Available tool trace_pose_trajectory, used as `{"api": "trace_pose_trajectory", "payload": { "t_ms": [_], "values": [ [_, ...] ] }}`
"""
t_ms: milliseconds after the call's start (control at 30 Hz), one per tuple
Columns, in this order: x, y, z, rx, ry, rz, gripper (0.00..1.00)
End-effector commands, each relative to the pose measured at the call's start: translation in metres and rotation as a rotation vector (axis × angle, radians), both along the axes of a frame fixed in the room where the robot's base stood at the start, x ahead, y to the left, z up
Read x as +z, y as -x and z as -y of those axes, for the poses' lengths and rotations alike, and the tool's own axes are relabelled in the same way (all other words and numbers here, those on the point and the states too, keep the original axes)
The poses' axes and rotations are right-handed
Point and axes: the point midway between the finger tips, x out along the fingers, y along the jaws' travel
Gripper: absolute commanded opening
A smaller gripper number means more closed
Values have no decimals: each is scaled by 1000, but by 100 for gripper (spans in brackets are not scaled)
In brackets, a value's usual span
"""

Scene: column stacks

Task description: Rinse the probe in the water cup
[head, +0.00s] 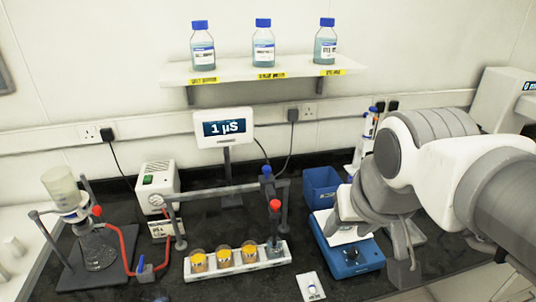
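The probe (275,212) has a red cap and stands upright in the right-hand clear cup (274,252) of a white tray (237,265). I take this clear cup to be the water cup, but its label is too small to read. A meter screen (223,128) behind it reads 1 µS. My gripper (402,266) is at the right, beside the blue device and well apart from the probe. My own arm partly hides it, and its finger opening does not show clearly.
Several cups with yellow contents (225,256) stand in the tray. A horizontal bar (222,192) runs just behind. A blue device (352,260), a blue bin (320,187) and a flask stand (95,270) with red tubing flank them. A small white item (310,287) lies in front.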

Motion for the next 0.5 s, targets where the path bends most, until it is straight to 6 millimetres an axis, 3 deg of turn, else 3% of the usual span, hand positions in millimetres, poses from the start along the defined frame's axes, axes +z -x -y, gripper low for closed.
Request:
{"api": "trace_pose_trajectory", "payload": {
  "t_ms": [233, 500],
  "values": [
    [17, -73, -34, -58, -7, -53, 64],
    [14, -142, -85, -129, 1, -74, 64]
  ]
}}
